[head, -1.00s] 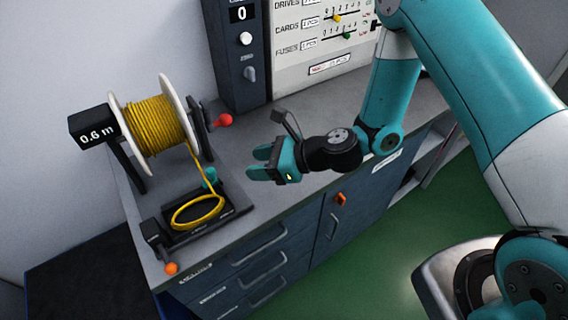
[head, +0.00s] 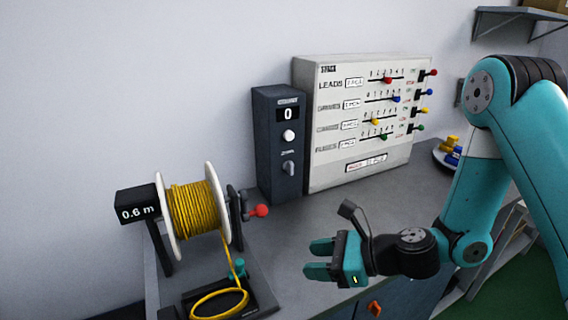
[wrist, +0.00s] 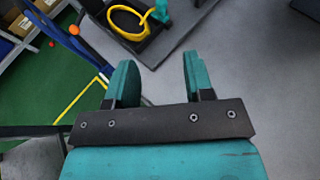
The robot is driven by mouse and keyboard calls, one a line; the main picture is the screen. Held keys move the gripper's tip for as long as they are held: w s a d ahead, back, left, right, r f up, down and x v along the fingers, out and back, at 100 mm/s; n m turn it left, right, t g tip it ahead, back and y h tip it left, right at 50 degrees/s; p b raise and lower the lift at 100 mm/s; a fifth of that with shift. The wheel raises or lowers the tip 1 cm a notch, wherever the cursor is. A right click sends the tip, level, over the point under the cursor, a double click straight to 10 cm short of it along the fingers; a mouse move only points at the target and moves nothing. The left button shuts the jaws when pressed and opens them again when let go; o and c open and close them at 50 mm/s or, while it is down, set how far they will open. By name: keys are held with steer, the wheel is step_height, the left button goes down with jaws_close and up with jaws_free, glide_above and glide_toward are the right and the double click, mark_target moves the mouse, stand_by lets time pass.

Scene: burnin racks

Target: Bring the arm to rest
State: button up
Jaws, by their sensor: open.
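My gripper (head: 320,260) is at the end of my teal arm, over the front part of the grey bench, pointing left. Its two teal fingers are apart with nothing between them. The wrist view also shows the open gripper (wrist: 160,82), with bare grey bench top beyond the fingers. A reel of yellow cable (head: 192,212) stands left of my gripper, clear of it. A yellow loop of cable (head: 220,302) lies in a black tray in front of the reel.
A dark box with a "0" display (head: 278,145) and a white panel of coloured sliders (head: 365,130) stand at the back. A red knob (head: 259,211) sticks out beside the reel. A dish with yellow and blue pieces (head: 450,152) is at the right. Bench top between is free.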

steer(key=s+a+r+n+g, duration=0.2)
steer(key=s+r+n+g, duration=0.3)
steer(key=n, duration=0.5)
steer(key=s+d+r+n+h, duration=0.3)
steer(key=s+r+n, duration=0.3)
steer(key=n, duration=0.3)
steer(key=s+d+r+n+h, duration=0.4)
steer(key=s+n, duration=0.3)
steer(key=n, duration=0.3)
steer(key=shift+r+h, duration=0.6)
steer(key=shift+r, duration=0.3)
